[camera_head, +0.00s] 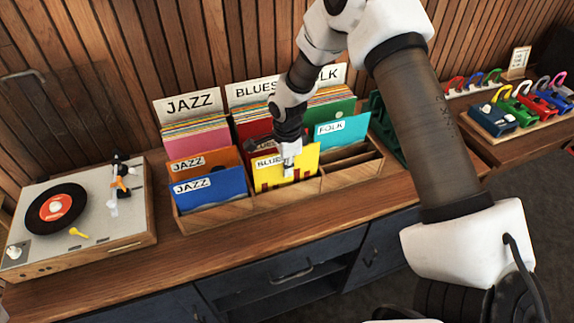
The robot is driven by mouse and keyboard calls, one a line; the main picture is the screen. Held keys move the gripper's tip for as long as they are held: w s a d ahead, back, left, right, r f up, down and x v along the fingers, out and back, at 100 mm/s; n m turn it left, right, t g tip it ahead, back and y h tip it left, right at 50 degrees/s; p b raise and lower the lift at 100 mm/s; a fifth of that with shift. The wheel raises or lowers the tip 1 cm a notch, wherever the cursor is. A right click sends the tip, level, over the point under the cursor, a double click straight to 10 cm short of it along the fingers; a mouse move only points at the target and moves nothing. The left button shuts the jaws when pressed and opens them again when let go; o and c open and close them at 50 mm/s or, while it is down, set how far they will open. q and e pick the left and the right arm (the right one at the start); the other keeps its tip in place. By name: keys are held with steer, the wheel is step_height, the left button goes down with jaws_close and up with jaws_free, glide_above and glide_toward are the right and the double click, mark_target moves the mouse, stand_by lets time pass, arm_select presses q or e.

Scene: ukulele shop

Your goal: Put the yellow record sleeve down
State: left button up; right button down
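The yellow record sleeve (306,163), with a BLUES label at its upper left, stands upright in the middle front compartment of the wooden record crate (228,216). Its lower edge is hidden behind the crate's front wall. My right gripper (289,166) comes down from above at the sleeve's top edge, with a pale finger in front of its face. The other finger is hidden, and the gripper looks shut on the sleeve. My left gripper is not in view.
Blue (208,190) and orange (203,163) JAZZ sleeves stand left of the yellow one; a teal FOLK sleeve (343,132) is behind right. The front right compartment (350,170) looks empty. A turntable (110,234) stands at left, and colourful small items (528,112) at right.

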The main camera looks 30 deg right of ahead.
steer(key=shift+f, duration=0.2)
steer(key=c, duration=1.3)
jaws_free()
steer(key=shift+r, duration=0.1)
step_height(320, 180, up, 13)
steer(key=shift+r+b, duration=0.1)
steer(key=shift+b, duration=1.15)
steer(key=shift+s, duration=0.1)
